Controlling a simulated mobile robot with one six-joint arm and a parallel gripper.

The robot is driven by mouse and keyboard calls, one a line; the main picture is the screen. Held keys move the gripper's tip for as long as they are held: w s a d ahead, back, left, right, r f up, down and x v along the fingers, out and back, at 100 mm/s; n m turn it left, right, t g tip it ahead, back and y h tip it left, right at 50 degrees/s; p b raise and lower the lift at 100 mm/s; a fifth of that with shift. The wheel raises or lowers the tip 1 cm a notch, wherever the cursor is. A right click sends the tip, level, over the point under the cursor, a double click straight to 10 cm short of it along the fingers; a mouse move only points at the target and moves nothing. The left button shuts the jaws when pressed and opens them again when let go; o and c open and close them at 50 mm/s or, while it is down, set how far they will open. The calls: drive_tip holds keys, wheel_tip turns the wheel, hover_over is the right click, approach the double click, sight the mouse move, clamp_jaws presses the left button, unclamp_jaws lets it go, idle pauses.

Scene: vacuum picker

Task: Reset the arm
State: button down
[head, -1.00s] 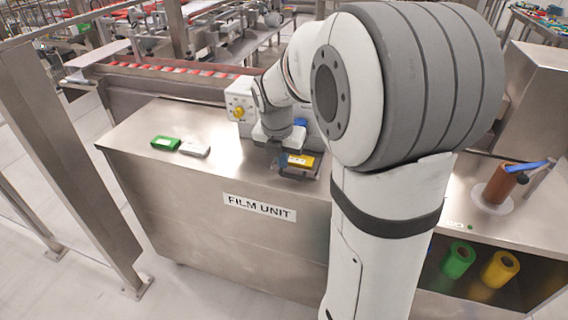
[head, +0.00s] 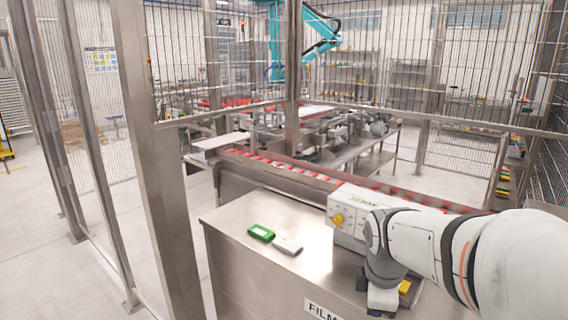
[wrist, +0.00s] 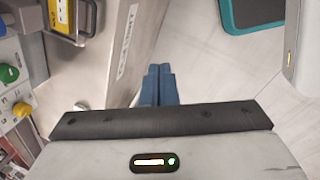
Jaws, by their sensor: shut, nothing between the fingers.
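My arm reaches in from the right of the head view. Its gripper (head: 382,300) hangs low in front of the steel film unit counter (head: 290,280), near the bottom edge. In the wrist view my gripper (wrist: 158,72) shows two blue-grey fingers side by side, shut with nothing between them. They point over the floor beside the counter edge. A yellow block in a dark holder (wrist: 66,18) is at the upper left of the wrist view, apart from the fingers. In the head view only a bit of the yellow block (head: 404,287) shows beside my gripper.
A green case (head: 261,232) and a white case (head: 288,245) lie on the counter. A white control box (head: 342,215) with a yellow knob stands behind. A conveyor (head: 300,174) and mesh fence lie beyond. A steel post (head: 160,150) stands left.

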drive_tip(key=s+a+m+y, duration=0.1)
drive_tip(key=s+a+m, duration=0.2)
drive_tip(key=s+m, duration=0.7)
drive_tip(key=shift+s+f+m, duration=0.3)
drive_tip(key=shift+m, duration=2.2)
